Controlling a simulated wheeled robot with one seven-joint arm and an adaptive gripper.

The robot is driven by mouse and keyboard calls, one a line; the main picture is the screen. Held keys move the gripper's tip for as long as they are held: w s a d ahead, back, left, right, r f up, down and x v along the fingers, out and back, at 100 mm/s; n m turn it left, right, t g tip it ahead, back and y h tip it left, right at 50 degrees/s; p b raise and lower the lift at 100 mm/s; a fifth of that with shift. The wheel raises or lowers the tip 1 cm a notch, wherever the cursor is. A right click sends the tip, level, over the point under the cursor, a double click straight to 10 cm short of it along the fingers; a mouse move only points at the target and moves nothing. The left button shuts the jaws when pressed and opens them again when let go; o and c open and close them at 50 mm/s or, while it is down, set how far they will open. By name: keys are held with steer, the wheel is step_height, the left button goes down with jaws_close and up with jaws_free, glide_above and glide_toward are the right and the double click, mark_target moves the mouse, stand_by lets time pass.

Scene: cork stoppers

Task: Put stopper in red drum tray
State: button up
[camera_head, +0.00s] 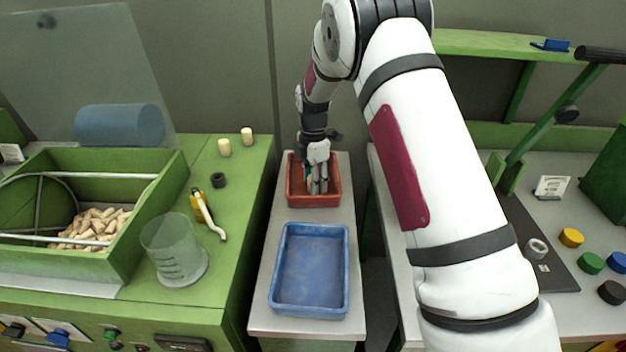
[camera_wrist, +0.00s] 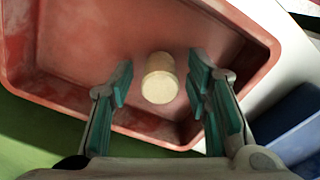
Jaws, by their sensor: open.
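The red tray (camera_head: 325,201) stands at the far end of a narrow grey-white table, and it fills much of the wrist view (camera_wrist: 60,82). A pale cork stopper (camera_wrist: 159,78) shows inside the red tray in the wrist view, between my fingers with gaps on both sides. My gripper (camera_head: 318,190) is open and reaches down into the red tray; its teal finger pads also show in the wrist view (camera_wrist: 160,88). In the head view the stopper in the tray is hidden by my gripper. Two other stoppers (camera_head: 224,148) (camera_head: 246,136) stand on the green bench.
An empty blue tray (camera_head: 310,309) lies in front of the red one. At left are a green bin (camera_head: 150,215) of corks (camera_head: 95,228), a clear beaker (camera_head: 172,250), a yellow-handled tool (camera_head: 203,207) and a black ring (camera_head: 218,180). Coloured caps (camera_head: 590,263) lie at right.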

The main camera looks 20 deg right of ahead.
step_height(320, 180, up, 12)
steer(key=s+r+m+t, duration=0.1)
steer(key=s+r+m, duration=0.4)
steer(key=s+r, duration=0.5)
steer(key=s+r+m+t, duration=0.1)
steer(key=s+r+m, duration=0.3)
steer(key=s, duration=0.6)
steer(key=s+r+m+t, duration=0.1)
steer(key=s+m, duration=0.5)
steer(key=s, duration=0.4)
steer(key=s+f+m, duration=0.2)
steer(key=s, duration=0.3)
steer(key=s+f+m+t, duration=0.1)
steer(key=s+m, duration=0.2)
steer(key=s, duration=0.2)
steer(key=shift+s+d+f+m+b, duration=0.25)
steer(key=shift+s+f+m+b, duration=0.05)
steer(key=shift+s+f+b, duration=0.1)
steer(key=shift+w, duration=0.1)
